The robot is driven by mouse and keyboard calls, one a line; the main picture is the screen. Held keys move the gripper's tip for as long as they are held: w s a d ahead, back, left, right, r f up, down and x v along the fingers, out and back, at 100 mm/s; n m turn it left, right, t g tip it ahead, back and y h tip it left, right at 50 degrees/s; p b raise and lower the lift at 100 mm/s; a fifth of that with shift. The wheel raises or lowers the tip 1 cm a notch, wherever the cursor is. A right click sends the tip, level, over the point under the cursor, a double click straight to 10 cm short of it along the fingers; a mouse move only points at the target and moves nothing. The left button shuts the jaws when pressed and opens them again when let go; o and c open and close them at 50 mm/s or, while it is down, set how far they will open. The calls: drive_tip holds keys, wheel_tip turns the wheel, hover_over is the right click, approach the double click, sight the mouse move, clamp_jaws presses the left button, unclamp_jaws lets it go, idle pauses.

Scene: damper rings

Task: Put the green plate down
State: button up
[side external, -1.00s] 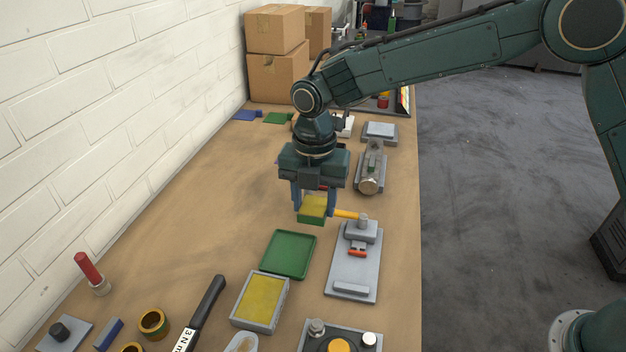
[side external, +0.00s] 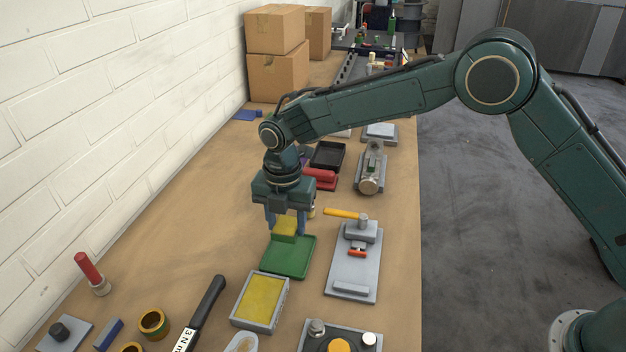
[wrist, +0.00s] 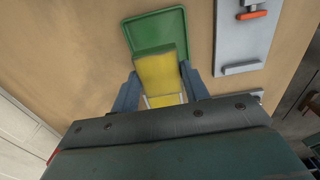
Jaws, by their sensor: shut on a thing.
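My gripper (side external: 286,228) is shut on the green plate (side external: 284,238), which has a yellow block-like part (side external: 285,224) above its green lower edge. In the wrist view, the yellow part (wrist: 160,76) sits between my two blue fingers, with the green edge (wrist: 155,50) beyond it. The held plate is over the back left part of a shallow green tray (side external: 292,262) on the bench. The tray also shows in the wrist view (wrist: 172,22), partly covered by the held plate. I cannot tell whether the plate touches the tray.
A grey-framed yellow pad (side external: 260,299) lies just in front of the tray. A grey fixture with a red handle (side external: 354,262) stands to the right, with a yellow-handled tool (side external: 343,213) behind it.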

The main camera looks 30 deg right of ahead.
hover_over(289, 254)
drive_tip(key=shift+f, duration=2.4)
drive_tip(key=shift+f, duration=0.2)
drive_tip(key=shift+f, duration=0.5)
drive_tip(key=shift+f, duration=0.3)
drive_tip(key=o, duration=1.4)
drive_tip(key=shift+f, duration=0.1)
wheel_tip(289, 254, up, 14)
